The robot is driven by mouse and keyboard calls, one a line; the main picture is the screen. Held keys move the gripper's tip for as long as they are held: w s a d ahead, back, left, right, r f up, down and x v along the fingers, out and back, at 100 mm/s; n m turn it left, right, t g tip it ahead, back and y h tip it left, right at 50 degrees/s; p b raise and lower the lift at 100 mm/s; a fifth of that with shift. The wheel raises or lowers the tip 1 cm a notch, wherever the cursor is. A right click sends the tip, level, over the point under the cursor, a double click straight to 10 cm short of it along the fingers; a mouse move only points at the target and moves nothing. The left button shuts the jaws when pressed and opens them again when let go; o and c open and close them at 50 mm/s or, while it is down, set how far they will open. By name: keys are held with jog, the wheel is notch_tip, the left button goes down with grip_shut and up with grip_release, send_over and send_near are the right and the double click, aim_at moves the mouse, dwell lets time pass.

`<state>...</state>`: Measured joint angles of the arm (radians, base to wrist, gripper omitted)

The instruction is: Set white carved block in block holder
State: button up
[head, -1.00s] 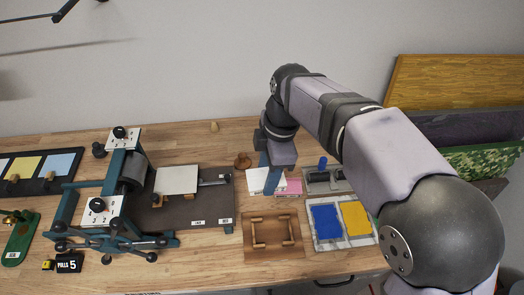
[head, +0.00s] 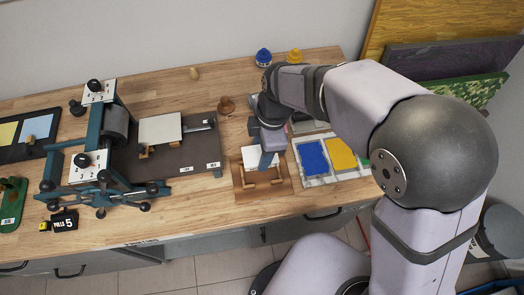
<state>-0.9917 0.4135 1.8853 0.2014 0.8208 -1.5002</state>
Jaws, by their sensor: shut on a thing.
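My gripper (head: 268,161) is shut on the white block (head: 251,156), gripping it near its right side. The block is over the rear part of the block holder (head: 261,196), a brown wooden board with raised wooden bars and posts. The holder's front bars are visible in front of the block. Its rear part is hidden by the block and my gripper. I cannot tell whether the block touches the holder or hangs just above it. Any carving is too small to make out.
A tray with blue (head: 313,160) and yellow (head: 341,153) ink slabs lies close to the right of the holder. The press bed (head: 200,151), carrying a white sheet or plate (head: 160,129), is to the left. A brown knob-handled tool (head: 226,105) stands behind the holder.

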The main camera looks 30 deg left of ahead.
jog(key=shift+f, duration=0.15)
jog(key=shift+f+b, duration=2.9)
jog(key=shift+f, duration=0.6)
jog(key=shift+f+b, duration=0.85)
jog(key=shift+f, duration=0.4)
jog(key=o, duration=1.2)
jog(key=shift+c, duration=0.2)
jog(key=shift+r, duration=0.15)
jog(key=shift+r+p, duration=3.1)
jog(key=shift+r, duration=0.8)
